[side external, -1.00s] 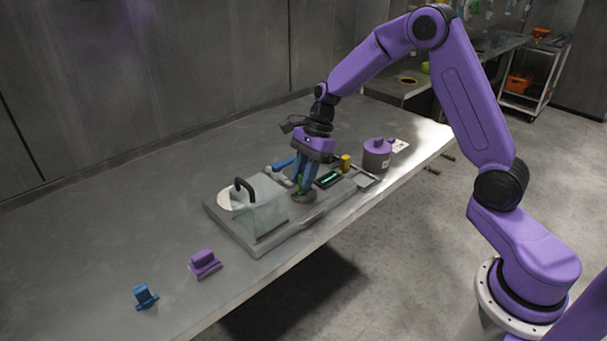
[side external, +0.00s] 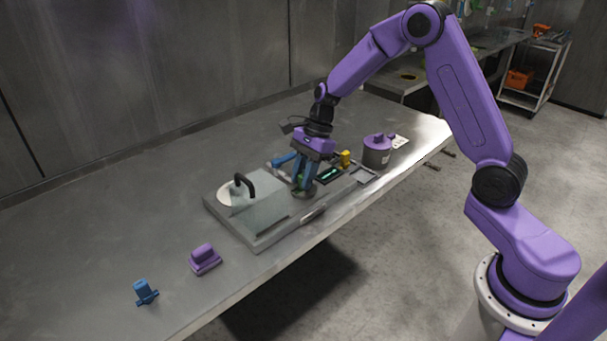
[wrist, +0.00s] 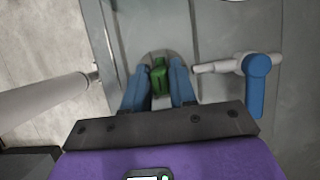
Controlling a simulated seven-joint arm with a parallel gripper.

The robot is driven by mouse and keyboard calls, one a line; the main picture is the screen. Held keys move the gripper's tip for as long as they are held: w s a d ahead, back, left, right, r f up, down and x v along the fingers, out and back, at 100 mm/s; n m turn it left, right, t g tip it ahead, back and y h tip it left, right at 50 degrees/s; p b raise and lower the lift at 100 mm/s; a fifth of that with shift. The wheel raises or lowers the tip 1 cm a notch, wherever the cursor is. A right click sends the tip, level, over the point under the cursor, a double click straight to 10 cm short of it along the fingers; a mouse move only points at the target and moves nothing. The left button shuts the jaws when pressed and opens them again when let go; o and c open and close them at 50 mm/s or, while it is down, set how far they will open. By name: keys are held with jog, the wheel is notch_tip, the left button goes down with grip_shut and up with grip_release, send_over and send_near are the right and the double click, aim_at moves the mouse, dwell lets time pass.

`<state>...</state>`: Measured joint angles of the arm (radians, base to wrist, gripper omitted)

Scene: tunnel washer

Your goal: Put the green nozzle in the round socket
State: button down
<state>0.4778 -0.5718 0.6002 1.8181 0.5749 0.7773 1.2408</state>
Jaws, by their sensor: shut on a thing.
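The green nozzle (wrist: 158,76) is between the two blue fingers of my gripper (wrist: 159,85) in the wrist view. My gripper is shut on it. A grey round fitting (wrist: 145,58) lies right under the nozzle, and the fingers hide much of it. I cannot tell how deep the nozzle sits in it. In the side view my gripper (side external: 303,187) points down over the round fitting (side external: 305,194), at the middle of the grey station, and the nozzle is mostly hidden by the fingers.
A clear box with a black handle (side external: 245,184) stands left of my gripper. A blue-handled valve (wrist: 257,66) is close on the right in the wrist view. A purple-lidded pot (side external: 377,153) stands behind. Purple (side external: 204,259) and blue (side external: 145,292) parts lie at the front left.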

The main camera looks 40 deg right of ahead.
jog(key=shift+c, duration=2.2)
grip_release()
jog(key=shift+r, duration=3.75)
jog(key=s+a+r+n+g+h, duration=0.1)
jog(key=s+a+n, duration=0.1)
jog(key=s+n, duration=0.25)
jog(key=s+a+r+n, duration=0.1)
jog(key=s+a+n, duration=0.2)
jog(key=s+n, duration=0.15)
jog(key=s+d+n+h, duration=0.1)
jog(key=s+d+n, duration=0.1)
jog(key=s+n, duration=0.8)
jog(key=s+d+n+t+h, duration=0.1)
jog(key=s+d+n+h, duration=0.1)
jog(key=s+n, duration=0.9)
jog(key=s, duration=0.3)
jog(key=shift+s+d+n, duration=0.3)
jog(key=shift+s+d, duration=0.05)
